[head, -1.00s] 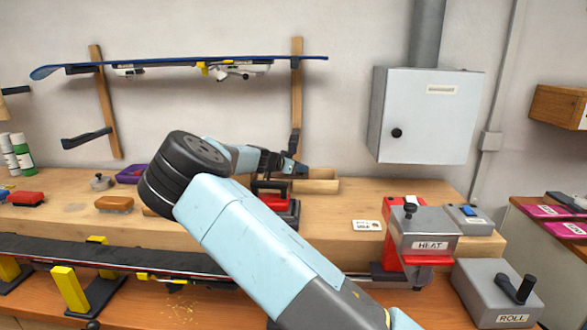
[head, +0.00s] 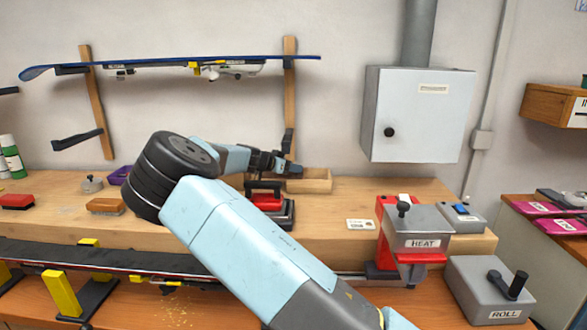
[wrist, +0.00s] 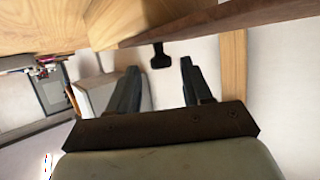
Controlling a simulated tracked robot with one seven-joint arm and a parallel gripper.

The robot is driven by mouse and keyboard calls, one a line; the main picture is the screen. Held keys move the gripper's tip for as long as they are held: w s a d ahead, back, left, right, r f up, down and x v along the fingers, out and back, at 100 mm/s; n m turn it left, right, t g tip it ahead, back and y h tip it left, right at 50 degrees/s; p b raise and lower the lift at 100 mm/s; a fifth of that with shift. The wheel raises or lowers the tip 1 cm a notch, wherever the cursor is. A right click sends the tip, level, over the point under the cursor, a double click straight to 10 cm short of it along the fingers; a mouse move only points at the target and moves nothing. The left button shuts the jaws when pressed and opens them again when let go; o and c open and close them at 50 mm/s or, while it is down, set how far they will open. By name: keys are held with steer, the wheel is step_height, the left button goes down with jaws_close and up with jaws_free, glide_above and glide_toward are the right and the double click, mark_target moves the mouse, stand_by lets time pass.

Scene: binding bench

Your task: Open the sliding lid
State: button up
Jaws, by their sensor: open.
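A small light wooden box (head: 316,181) sits at the back of the raised wooden bench, against the wall. I cannot make out a separate sliding lid on it. My gripper (head: 291,165) is beside the box's upper left part, partly overlapping it in the head view; contact cannot be told. In the wrist view my gripper (wrist: 160,85) shows two dark fingers spread apart with nothing between them. A wooden edge (wrist: 195,22) crosses the top of that view, close beyond the fingertips; whether it is the box or the bench is unclear.
A red and black tool (head: 267,203) stands just in front of the box, partly behind my arm. A grey wall cabinet (head: 418,115) with a black knob hangs to the right. A grey HEAT unit (head: 419,225) stands at the bench front. Bench between box and HEAT unit is mostly clear.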

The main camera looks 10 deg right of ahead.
steer(key=v, duration=1.2)
steer(key=s+d+r+n+g+y, duration=0.1)
steer(key=s+d+r+g+y, duration=0.3)
steer(key=s+d, duration=0.6)
steer(key=s+d+r+n+g+y, duration=0.1)
steer(key=s+d+n+y, duration=0.1)
steer(key=s+d+y, duration=0.55)
steer(key=s+d+r+n+t, duration=0.1)
steer(key=s+n, duration=0.3)
steer(key=s, duration=1.1)
steer(key=s+d+r+n+t, duration=0.1)
steer(key=s+r+n, duration=0.3)
steer(key=s, duration=1.2)
steer(key=shift+s+t, duration=0.2)
steer(key=shift+t, duration=0.3)
